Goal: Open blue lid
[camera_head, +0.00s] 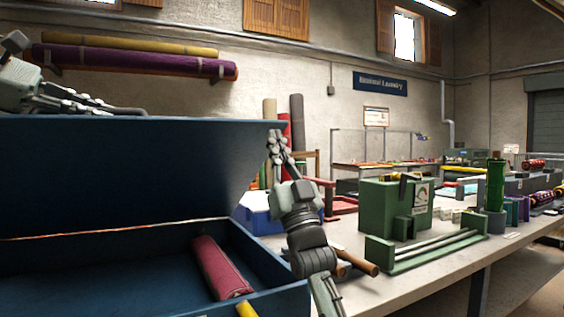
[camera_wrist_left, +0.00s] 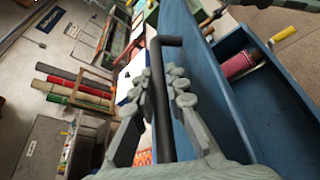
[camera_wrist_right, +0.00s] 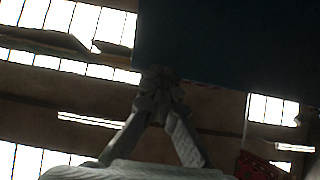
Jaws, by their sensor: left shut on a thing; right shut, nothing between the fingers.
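The blue lid (camera_head: 120,165) stands raised on the blue box (camera_head: 265,265), with its inner face toward me. The box interior is open to view. My left gripper (camera_head: 98,104) is behind the lid's top edge at upper left. In the left wrist view, my left gripper (camera_wrist_left: 163,85) is shut on the lid's black bar handle (camera_wrist_left: 160,115). My right gripper (camera_head: 276,138) is shut and empty at the lid's upper right corner. In the right wrist view, its closed fingertips (camera_wrist_right: 158,80) overlap the dark lid edge (camera_wrist_right: 225,45); contact cannot be told.
The table (camera_head: 415,268) on the right carries a green machine (camera_head: 395,208) and a green rack (camera_head: 425,250). Rolled rugs (camera_head: 140,62) hang on the wall behind.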

